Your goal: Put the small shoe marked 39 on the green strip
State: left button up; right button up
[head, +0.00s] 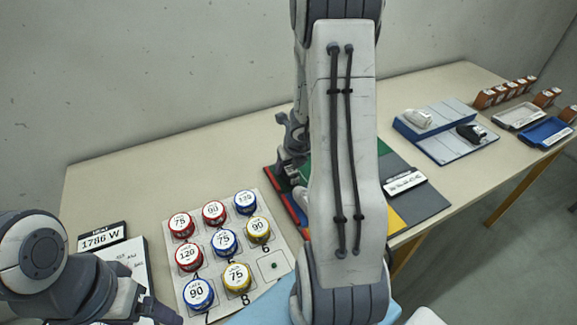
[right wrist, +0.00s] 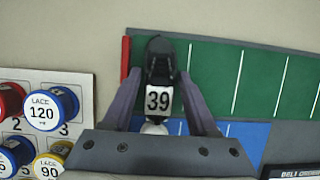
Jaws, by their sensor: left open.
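The small dark shoe marked 39 (right wrist: 158,72) shows in the right wrist view, with its white number label towards me. It is over the left end of the green strip (right wrist: 215,75); I cannot tell whether it touches it. My right gripper (right wrist: 160,75) has a finger on each side of the shoe and looks shut on it. In the head view my right arm hides the shoe and most of the strip; the right gripper (head: 291,160) shows at the strip's far left. My left gripper (head: 150,308) is open at the bottom left, partly in view.
A board with numbered places (head: 263,262) holds several lace tins left of the strips. A blue strip (right wrist: 240,132) runs beside the green one, with a white object (right wrist: 154,128) near its left end. A blue-grey tray (head: 444,147) with two small shoes stands to the right.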

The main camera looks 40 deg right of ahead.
jog(key=shift+o, duration=1.2)
